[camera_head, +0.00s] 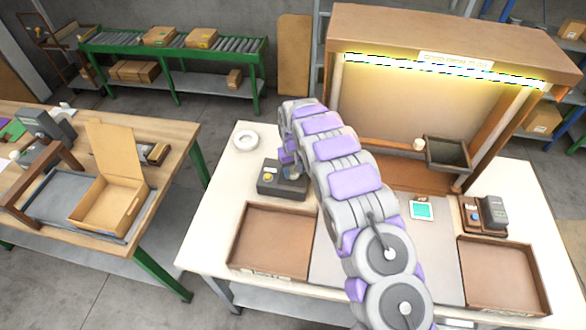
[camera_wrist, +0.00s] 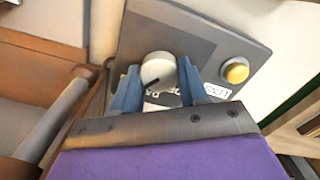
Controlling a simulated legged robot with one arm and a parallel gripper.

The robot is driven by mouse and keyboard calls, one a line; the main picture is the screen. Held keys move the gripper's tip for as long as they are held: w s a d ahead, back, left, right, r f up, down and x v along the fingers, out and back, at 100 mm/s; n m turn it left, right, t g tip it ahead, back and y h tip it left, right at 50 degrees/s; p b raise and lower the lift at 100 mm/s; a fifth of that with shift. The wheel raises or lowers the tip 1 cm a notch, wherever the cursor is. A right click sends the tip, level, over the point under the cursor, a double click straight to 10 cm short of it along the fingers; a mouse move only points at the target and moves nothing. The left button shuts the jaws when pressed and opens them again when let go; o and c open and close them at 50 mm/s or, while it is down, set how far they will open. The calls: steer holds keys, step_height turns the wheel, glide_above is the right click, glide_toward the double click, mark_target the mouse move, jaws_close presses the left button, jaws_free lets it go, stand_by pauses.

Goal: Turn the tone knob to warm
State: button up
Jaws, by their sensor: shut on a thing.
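The tone knob (camera_wrist: 158,70) is a round pale grey dial on a dark grey control box (camera_wrist: 140,28). A dark pointer line shows at its lower left in the wrist view. My gripper (camera_wrist: 158,78) is shut on the knob, with one blue finger on each side. A white label (camera_wrist: 163,98) below the knob is partly hidden, so I cannot read the setting. A yellow button (camera_wrist: 236,70) sits right of the knob. In the head view the control box (camera_head: 268,188) stands on the bench, and my gripper (camera_head: 291,171) reaches its right side.
A white tape roll (camera_head: 245,139) lies behind the box. A brown tray (camera_head: 262,248) lies in front, and another (camera_head: 505,275) at the right. A lit hood (camera_head: 440,40) stands at the back. A second table (camera_head: 160,190) holds an open carton (camera_head: 110,205).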

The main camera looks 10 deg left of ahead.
steer(key=shift+m, duration=1.5)
steer(key=o, duration=1.1)
steer(key=shift+c, duration=0.2)
step_height(320, 180, up, 17)
steer(key=p, duration=0.1)
steer(key=shift+r, duration=0.15)
steer(key=shift+a, duration=0.1)
